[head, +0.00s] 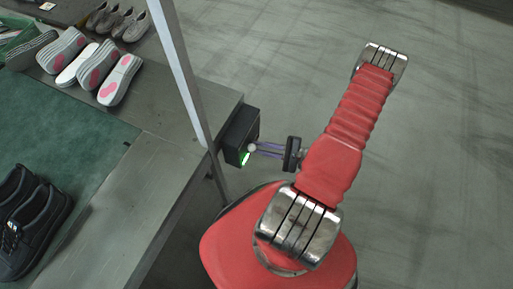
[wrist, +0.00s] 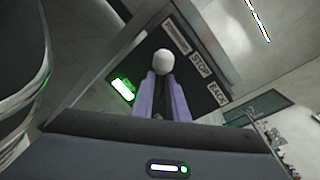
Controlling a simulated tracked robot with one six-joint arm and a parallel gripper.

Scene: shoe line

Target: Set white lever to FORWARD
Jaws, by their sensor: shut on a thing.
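The white lever's round knob (wrist: 162,63) stands out from a dark control box (head: 241,135) on the conveyor's end. In the wrist view the box face has three labels: a longer one (wrist: 175,38) too small to read surely, STOP (wrist: 202,65) and BACK (wrist: 219,95). The knob appears nearest the longer label, though the viewing angle makes its exact position unsure. My gripper (wrist: 161,85) is shut on the lever, its purple fingers at the knob. In the head view the knob (head: 252,147) shows at the fingertips. The shaft is hidden.
A green lamp (wrist: 122,89) glows on the box. A metal table (head: 176,161) with a green belt (head: 80,150) carries black shoes (head: 28,225); pale shoes (head: 90,65) lie further back. A metal post (head: 180,75) rises beside the box. Open floor (head: 450,150) lies right.

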